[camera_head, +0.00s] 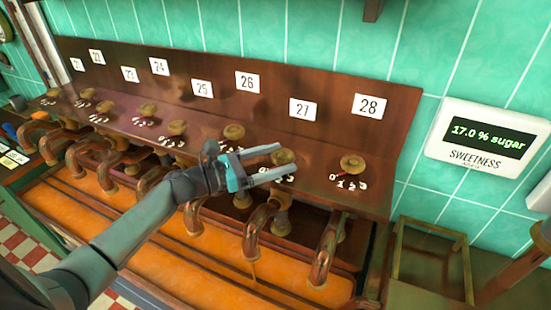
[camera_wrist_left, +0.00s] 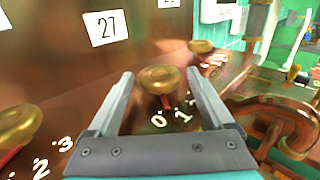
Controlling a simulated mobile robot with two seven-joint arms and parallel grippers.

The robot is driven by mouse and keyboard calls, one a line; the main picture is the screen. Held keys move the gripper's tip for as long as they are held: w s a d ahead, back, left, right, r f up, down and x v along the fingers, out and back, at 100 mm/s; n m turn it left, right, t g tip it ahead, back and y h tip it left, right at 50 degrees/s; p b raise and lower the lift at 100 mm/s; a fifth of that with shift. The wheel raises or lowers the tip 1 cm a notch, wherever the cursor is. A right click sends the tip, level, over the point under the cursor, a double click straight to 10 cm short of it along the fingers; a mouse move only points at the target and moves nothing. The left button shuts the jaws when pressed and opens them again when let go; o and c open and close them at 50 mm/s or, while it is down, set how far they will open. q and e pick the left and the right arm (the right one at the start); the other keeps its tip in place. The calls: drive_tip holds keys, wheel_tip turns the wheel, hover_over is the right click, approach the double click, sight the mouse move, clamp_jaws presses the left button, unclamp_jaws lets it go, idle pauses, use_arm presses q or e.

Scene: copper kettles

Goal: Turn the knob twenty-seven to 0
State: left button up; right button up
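Knob twenty-seven is a brass knob (camera_head: 284,156) on the copper panel below the white 27 plate (camera_head: 302,109). In the left wrist view the knob (camera_wrist_left: 158,77) stands between my finger tips, with a small red pointer below it, near the white 0 and 1 marks. My left gripper (camera_head: 285,159) is open, one finger on each side of the knob; I see gaps and cannot tell any contact. In the head view its lower finger partly hides the dial marks. My right gripper is not in view.
Knob 28 (camera_head: 352,163) is to the right, and other numbered knobs run left. Curved copper spouts (camera_head: 326,250) hang below over an orange trough (camera_head: 185,262). A wall display (camera_head: 490,137) reads 17.0 % sugar, labelled sweetness.

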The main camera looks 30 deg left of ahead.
use_arm(q)
drive_tip(key=shift+o, duration=0.6)
drive_tip(key=b+v, duration=0.1)
drive_tip(key=v, duration=1.4)
drive_tip(key=shift+s, duration=0.2)
